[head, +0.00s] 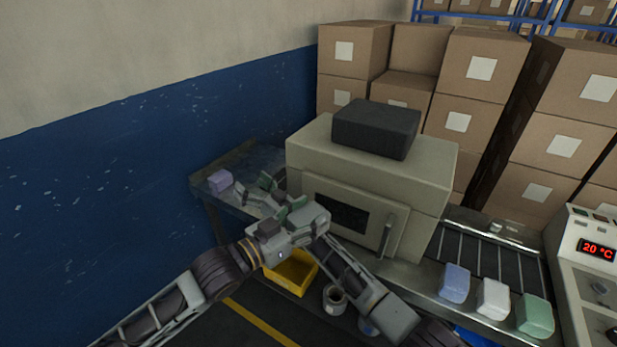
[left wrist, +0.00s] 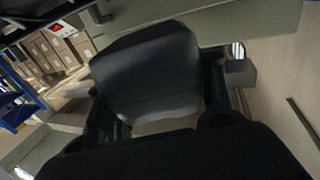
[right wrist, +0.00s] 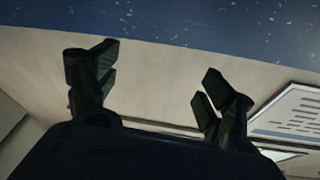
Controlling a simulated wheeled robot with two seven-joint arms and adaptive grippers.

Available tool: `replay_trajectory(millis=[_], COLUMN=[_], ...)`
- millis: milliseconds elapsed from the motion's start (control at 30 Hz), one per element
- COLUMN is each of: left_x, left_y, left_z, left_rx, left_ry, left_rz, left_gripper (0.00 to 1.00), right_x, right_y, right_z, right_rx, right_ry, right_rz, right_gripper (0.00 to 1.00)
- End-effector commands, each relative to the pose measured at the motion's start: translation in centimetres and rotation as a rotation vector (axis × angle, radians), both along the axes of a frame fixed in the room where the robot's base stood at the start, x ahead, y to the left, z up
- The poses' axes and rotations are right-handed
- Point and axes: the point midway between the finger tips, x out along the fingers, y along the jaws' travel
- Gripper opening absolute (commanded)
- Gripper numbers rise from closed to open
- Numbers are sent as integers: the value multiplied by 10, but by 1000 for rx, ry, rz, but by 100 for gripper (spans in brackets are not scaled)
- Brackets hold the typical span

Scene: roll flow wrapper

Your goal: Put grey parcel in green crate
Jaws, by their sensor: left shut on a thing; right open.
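The grey parcel (left wrist: 148,72) fills the middle of the left wrist view, between the two fingers of my left gripper (left wrist: 160,92), which is shut on it. In the head view my left gripper (head: 296,208) is in front of the beige machine, overlapped with my right arm, so the parcel is hard to make out there. My right gripper (right wrist: 155,82) is open and empty in the right wrist view. In the head view it (head: 258,188) is above the left table, close to the purple parcel. I cannot make out a green crate in any view.
A beige machine (head: 428,190) with a dark box on top stands behind my arms. A purple parcel (head: 219,181) lies on the left table. Blue (head: 454,284), white (head: 492,299) and green (head: 535,316) parcels stand at right. A yellow crate (head: 282,286) is below.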

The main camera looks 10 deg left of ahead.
Motion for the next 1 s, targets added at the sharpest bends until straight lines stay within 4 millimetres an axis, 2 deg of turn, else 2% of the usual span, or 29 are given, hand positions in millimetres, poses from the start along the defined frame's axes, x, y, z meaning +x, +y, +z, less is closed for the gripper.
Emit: replay_trajectory(millis=[33, 200, 333, 600, 867, 1000], left_x=[0, 0, 0, 0, 0, 0], left_y=[0, 0, 0, 0, 0, 0], left_z=[1, 1, 1, 1, 1, 1], left_rx=[-1, -1, -1, -1, -1, -1], left_ry=[-2, -2, -2, -2, -2, -2], left_rz=[0, 0, 0, 0, 0, 0], left_gripper=[23, 23, 23, 23, 23, 23], right_x=[4, 14, 18, 21, -3, -21], right_y=[-6, -28, -42, -65, -48, -36], right_z=[19, 72, 104, 154, 189, 209], right_rx=[18, 70, 98, 142, 98, 67], right_ry=[-31, -124, -182, -275, -429, -533], right_rz=[-2, -9, -14, -22, 47, 97], right_gripper=[82, 82, 82, 82, 82, 82])
